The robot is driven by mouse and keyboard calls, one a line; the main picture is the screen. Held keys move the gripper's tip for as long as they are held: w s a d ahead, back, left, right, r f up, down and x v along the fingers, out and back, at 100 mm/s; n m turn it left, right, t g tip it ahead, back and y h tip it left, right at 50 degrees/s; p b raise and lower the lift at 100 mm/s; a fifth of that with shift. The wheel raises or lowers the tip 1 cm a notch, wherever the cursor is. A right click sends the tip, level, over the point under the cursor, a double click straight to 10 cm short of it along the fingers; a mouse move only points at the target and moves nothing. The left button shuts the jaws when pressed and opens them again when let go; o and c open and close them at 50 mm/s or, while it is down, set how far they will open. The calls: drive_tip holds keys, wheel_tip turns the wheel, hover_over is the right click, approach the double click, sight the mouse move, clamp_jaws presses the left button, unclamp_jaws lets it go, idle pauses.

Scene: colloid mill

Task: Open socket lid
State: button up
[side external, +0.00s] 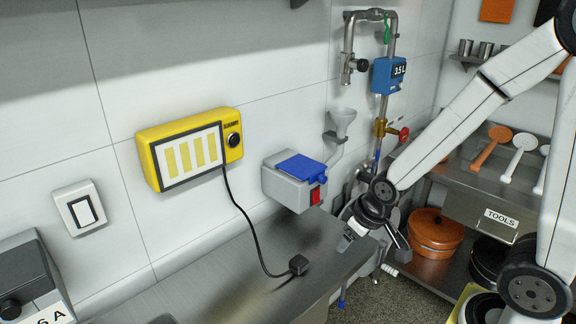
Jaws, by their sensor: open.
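The socket is a grey wall box (288,191) with a blue lid (301,168) on its top front and a red switch (315,196) at its lower right. The lid lies down over the box and looks closed. My gripper (368,250) is open and empty, pointing down, to the right of and below the socket box. It is apart from the lid. A black cable with a plug (298,264) lies on the steel counter (215,278), running from the yellow panel.
The yellow panel (190,147) hangs on the wall left of the socket. Pipes with a blue meter (389,75), a funnel (342,117) and a red-handled valve (393,130) stand right of it. An orange pot (433,232) sits on a shelf. The counter's middle is mostly clear.

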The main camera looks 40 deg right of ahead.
sight(325, 181)
drive_tip(key=w+d+r+t, duration=0.1)
drive_tip(key=w+d+t, duration=0.2)
drive_tip(key=t, duration=0.4)
drive_tip(key=w+d+r+n+t, duration=0.1)
drive_tip(key=w+d+r+t, duration=0.1)
drive_tip(key=d+t, duration=0.4)
drive_tip(key=shift+w+t, duration=0.4)
drive_tip(key=shift+w, duration=0.4)
drive_tip(key=shift+w, duration=0.15)
drive_tip(key=shift+w+d, duration=0.1)
drive_tip(key=shift+w, duration=3.7)
clamp_jaws()
